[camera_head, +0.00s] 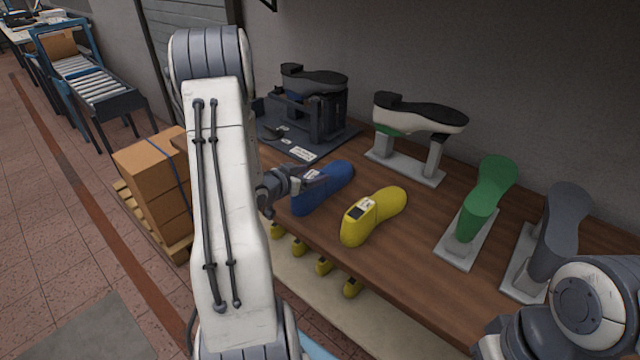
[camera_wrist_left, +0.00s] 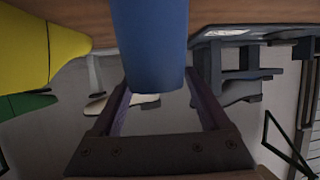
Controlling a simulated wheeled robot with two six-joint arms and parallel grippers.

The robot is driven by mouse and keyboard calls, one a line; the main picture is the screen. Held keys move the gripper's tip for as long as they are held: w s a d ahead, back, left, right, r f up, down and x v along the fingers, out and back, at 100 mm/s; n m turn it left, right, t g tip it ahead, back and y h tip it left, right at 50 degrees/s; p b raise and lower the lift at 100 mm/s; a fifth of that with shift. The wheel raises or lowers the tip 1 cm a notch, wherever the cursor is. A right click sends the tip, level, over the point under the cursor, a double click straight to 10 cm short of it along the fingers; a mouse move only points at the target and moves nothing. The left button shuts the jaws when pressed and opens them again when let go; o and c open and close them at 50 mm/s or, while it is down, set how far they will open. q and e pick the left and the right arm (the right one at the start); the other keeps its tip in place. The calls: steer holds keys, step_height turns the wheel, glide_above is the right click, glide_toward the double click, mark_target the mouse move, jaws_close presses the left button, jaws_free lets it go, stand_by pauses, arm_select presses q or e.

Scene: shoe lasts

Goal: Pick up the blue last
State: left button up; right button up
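The blue last (camera_head: 323,188) lies on the wooden table in the head view, left of the yellow last. My left gripper (camera_head: 309,180) is at its near-left side, low over the table. In the left wrist view, the end of the blue last (camera_wrist_left: 152,45) sits between the two spread fingers of my left gripper (camera_wrist_left: 158,95). The fingers look open around it; I cannot tell whether they touch it. My right arm shows at the lower right of the head view, but its fingers are out of sight.
A yellow last (camera_head: 373,215) lies close to the right of the blue one. A green last (camera_head: 482,200) and a grey last (camera_head: 562,230) stand on stands further right. A white last with a black sole (camera_head: 420,115) and a dark fixture (camera_head: 315,110) stand behind.

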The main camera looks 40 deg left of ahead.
arm_select(q)
jaws_close()
steer(key=shift+r, duration=0.1)
